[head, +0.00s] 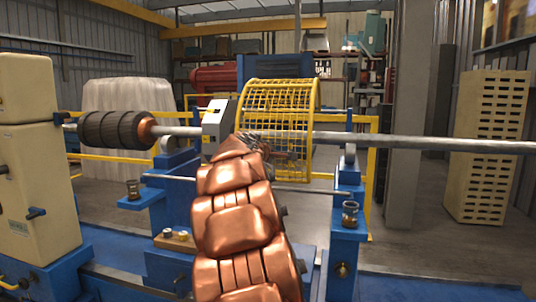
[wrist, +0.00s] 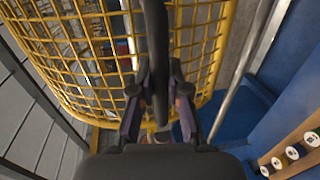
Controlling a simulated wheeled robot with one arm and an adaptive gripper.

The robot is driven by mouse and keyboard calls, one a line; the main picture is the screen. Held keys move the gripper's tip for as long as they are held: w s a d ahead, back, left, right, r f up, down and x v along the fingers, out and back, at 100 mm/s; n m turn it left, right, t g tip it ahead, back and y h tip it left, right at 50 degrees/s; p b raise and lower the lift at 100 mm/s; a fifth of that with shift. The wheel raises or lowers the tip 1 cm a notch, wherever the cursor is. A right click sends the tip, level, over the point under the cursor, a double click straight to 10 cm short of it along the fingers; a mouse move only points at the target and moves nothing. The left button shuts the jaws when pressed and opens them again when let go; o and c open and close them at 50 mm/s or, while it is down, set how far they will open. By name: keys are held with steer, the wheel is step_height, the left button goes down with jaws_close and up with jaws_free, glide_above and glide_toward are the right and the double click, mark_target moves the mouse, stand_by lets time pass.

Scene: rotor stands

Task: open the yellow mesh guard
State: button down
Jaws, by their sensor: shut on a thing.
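The yellow mesh guard (head: 280,97) is a curved cage of yellow bars beside the long steel shaft in the head view. Its upper part stands above the shaft and its lower part reaches below it. The guard's bars (wrist: 100,50) fill the upper left and middle of the wrist view. My gripper (wrist: 159,95) is at the guard, its two fingers on either side of a dark upright bar (wrist: 156,45) that looks like the guard's handle. The gripper is shut on it. In the head view my copper-coloured arm hides most of the gripper and the contact.
The steel shaft (head: 420,142) runs across the bench, with a dark rotor (head: 115,130) at left. A grey box (head: 216,122) stands left of the guard. Blue supports (head: 348,205) carry small cups. A grey pillar (head: 406,110) stands behind at right.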

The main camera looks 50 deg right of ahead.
steer(key=shift+s+d+f, duration=0.1)
steer(key=c, duration=1.1)
jaws_free()
steer(key=shift+c, duration=0.2)
steer(key=v, duration=1.2)
